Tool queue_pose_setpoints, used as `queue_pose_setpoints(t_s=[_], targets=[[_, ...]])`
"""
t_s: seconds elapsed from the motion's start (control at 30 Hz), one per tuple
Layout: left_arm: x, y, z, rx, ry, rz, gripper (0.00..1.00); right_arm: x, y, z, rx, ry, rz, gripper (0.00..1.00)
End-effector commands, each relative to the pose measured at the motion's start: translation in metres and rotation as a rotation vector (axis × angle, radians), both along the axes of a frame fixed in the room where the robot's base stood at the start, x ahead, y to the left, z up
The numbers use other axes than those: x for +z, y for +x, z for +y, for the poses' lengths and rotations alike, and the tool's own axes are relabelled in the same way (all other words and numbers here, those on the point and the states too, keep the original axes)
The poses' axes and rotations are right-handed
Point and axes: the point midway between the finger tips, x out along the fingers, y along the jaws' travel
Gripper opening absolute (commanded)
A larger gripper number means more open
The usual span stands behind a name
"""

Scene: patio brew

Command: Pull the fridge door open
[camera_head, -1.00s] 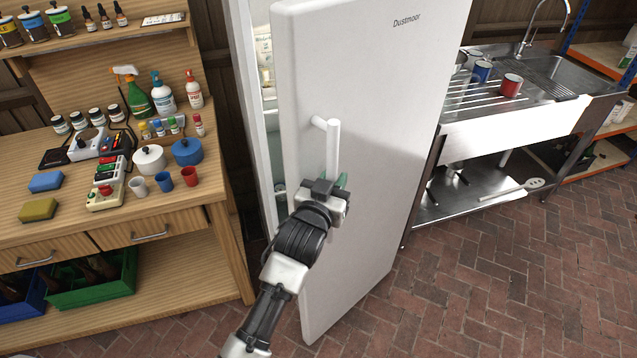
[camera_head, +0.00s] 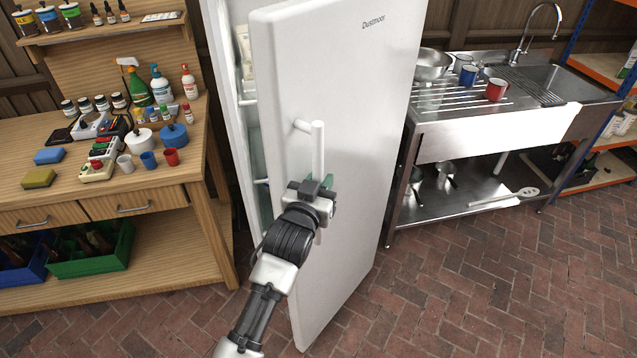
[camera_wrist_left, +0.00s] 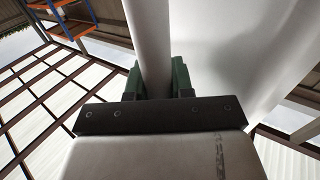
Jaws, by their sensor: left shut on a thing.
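The white fridge door (camera_head: 352,85), marked "Dustmoor", stands partly open, with a gap at its left side. Through the gap I see part of the fridge's inside (camera_head: 247,110). A white vertical bar handle (camera_head: 318,150) is on the door. My left gripper (camera_head: 322,186) is at the handle's lower part, shut on it. In the left wrist view the green fingers (camera_wrist_left: 163,78) sit on both sides of the handle bar (camera_wrist_left: 150,45). My right gripper is in neither view.
A wooden workbench (camera_head: 180,200) with bottles, cups and pots stands at the left. A steel sink unit (camera_head: 480,132) with mugs stands at the right. The brick floor (camera_head: 480,270) in front of the sink is clear.

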Motion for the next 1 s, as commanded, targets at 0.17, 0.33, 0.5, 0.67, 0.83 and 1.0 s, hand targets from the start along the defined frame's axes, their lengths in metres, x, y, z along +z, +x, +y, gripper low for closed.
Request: queue_pose_setpoints(t_s=[0.17,0.33,0.5,0.67,0.83,1.0], targets=[[0.002,0.0,0.0,0.0,0.001,-0.006,0.0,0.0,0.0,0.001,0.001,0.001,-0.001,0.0],[0.002,0.0,0.0,0.0,0.001,-0.006,0.33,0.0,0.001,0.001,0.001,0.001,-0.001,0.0],[0.001,0.0,0.0,0.0,0.0,-0.003,0.34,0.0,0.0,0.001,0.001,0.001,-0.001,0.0],[0.0,-0.003,0.001,0.0,0.0,-0.002,0.34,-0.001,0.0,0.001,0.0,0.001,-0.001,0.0],[-0.002,-0.022,0.008,0.0,0.0,-0.002,0.34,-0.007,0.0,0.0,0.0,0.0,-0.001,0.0],[-0.003,-0.055,0.019,-0.001,0.0,-0.001,0.34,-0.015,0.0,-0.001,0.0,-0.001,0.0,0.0]])
